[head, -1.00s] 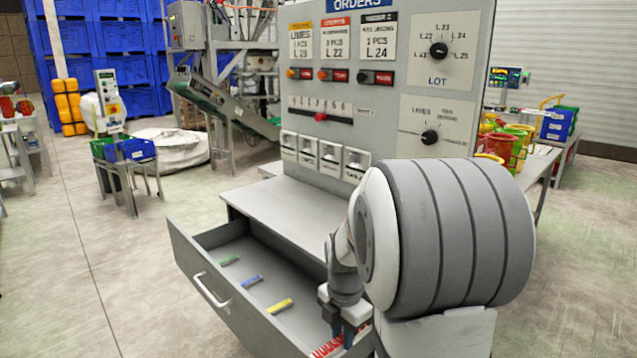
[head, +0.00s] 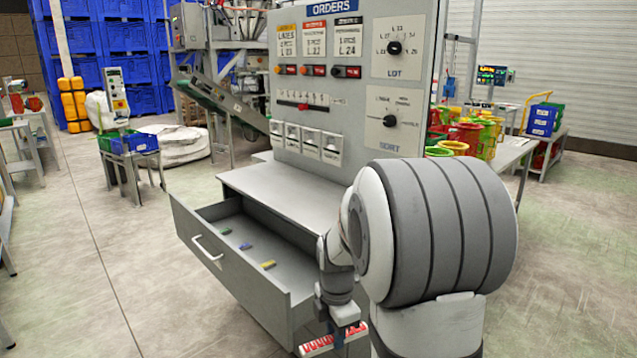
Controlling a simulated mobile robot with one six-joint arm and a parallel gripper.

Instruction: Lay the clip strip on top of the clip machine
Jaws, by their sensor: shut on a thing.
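My gripper (head: 342,331) points down at the bottom of the head view, shut on a red-and-white clip strip (head: 318,346). The strip sticks out to both sides of the fingers. It shows at the front right corner of the open drawer, and appears outside it. My arm hides part of that area. I cannot tell for sure which machine is the clip machine. A white machine with a small panel (head: 115,90) stands far off at the left, behind a stand with green and blue crates.
The open grey drawer (head: 205,248) holds small green, blue and yellow strips. Above it are a grey desk top (head: 260,190) and the upright orders panel (head: 345,125). A crate stand (head: 135,165) is at left. Open floor (head: 100,250) lies left of the drawer.

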